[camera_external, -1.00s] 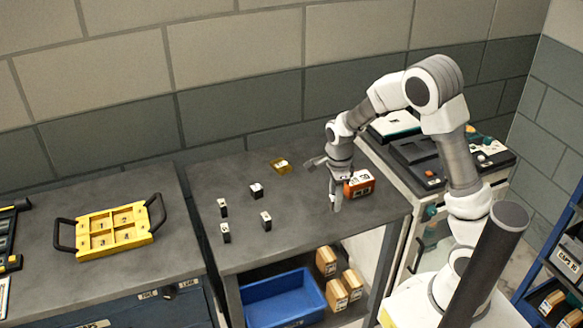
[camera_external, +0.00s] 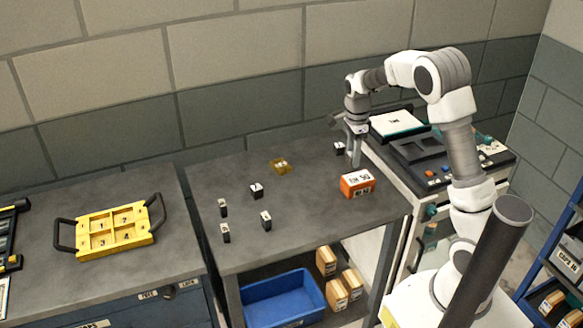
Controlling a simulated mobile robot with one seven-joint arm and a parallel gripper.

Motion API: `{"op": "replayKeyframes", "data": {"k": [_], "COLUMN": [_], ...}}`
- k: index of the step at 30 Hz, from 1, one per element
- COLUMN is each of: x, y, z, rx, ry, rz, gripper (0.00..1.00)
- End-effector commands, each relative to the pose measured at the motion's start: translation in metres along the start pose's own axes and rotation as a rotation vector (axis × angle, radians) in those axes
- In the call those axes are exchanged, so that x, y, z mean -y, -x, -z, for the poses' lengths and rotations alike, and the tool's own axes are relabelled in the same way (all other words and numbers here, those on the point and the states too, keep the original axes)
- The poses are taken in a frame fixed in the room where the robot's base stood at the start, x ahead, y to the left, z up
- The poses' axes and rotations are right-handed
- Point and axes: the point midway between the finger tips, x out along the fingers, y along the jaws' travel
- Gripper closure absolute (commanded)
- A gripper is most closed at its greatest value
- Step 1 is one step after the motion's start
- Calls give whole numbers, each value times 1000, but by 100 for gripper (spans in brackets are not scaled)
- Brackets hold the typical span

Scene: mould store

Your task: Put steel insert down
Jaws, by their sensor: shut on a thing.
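My gripper (camera_external: 354,153) points down over the back right of the grey table, just behind the orange box. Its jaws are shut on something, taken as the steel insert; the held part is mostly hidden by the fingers. A small dark block with a white top (camera_external: 339,148) shows right beside the fingers on their left; I cannot tell whether it is gripped or stands on the table. Similar small blocks stand on the table at left, one (camera_external: 256,191) at the back and another (camera_external: 266,220) nearer.
The orange box (camera_external: 357,183) stands close in front of my gripper. A device with a dark tray (camera_external: 417,150) adjoins on the right. A yellow carrier with handles (camera_external: 114,230) is on the left bench. The table's middle is clear. A blue bin (camera_external: 284,300) sits below.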

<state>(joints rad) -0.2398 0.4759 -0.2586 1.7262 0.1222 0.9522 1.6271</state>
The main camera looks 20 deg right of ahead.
Motion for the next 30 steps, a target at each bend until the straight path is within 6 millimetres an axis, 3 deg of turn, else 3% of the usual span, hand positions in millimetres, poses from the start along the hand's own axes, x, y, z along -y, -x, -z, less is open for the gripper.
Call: {"op": "replayKeyframes", "data": {"k": [6, 15, 26, 30], "x": [56, 114, 140, 145], "y": [5, 4, 0, -12], "z": [-16, -37, -52, -72], "rx": [-2, 7, 18, 18], "ry": [33, 85, 118, 122], "rz": [1, -2, -6, -7], "gripper": [100, 100, 100, 100]}}
